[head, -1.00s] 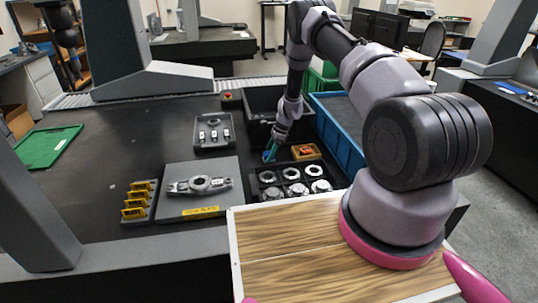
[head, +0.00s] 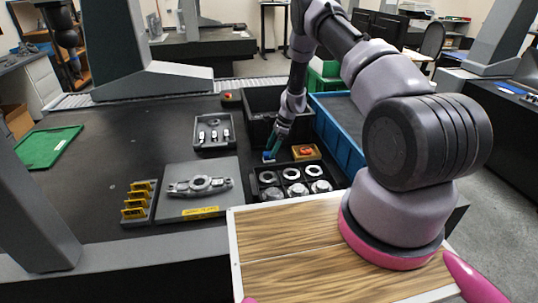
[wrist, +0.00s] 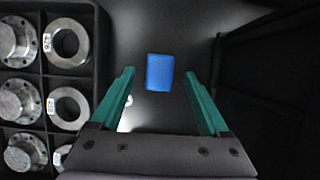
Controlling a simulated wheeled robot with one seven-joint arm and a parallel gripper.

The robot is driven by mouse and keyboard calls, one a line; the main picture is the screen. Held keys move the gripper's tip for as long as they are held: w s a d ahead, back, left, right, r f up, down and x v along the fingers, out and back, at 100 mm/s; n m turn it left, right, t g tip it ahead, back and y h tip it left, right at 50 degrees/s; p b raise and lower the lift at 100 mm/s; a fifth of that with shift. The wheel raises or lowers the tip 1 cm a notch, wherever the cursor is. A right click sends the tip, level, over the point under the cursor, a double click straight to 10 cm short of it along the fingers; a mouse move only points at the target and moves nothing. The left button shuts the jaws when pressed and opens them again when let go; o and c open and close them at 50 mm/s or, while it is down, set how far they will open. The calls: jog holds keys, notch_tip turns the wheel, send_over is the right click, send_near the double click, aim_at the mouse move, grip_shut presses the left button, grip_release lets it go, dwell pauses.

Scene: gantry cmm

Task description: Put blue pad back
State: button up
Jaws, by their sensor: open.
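The blue pad (wrist: 159,72) lies on the dark table surface, centred a little beyond the fingertips in the wrist view. In the head view it is a small blue patch (head: 267,155) just below my gripper, between the parts trays. My gripper (wrist: 160,72) has two teal fingers spread wide, one on each side of the pad's line, with a gap to the pad on both sides. In the head view my gripper (head: 271,147) points down over the pad. The pad looks apart from the fingers; the exact height gap cannot be told.
A black tray (head: 280,181) of metal rings and flanged parts is close by, on the left in the wrist view. A black bin (head: 262,101) stands behind, with a blue bin (head: 340,138) to the right.

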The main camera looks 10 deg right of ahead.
jog(key=v, duration=0.9)
jog(key=s+r+n+t, duration=0.1)
jog(key=s+r+n, duration=0.3)
jog(key=r, duration=1.3)
jog(key=s+r+n+t, duration=0.2)
jog(key=s+r, duration=0.3)
jog(key=r, duration=1.2)
jog(key=s+r+n+t+h, duration=0.15)
jog(key=s+r+n, duration=0.25)
jog(key=s+r, duration=0.7)
jog(key=s+d+r+n+t+h, duration=0.1)
jog(key=s+r+n+t, duration=0.1)
jog(key=s, duration=1.5)
jog(key=shift+n+t, duration=0.35)
jog(key=shift+n, duration=0.55)
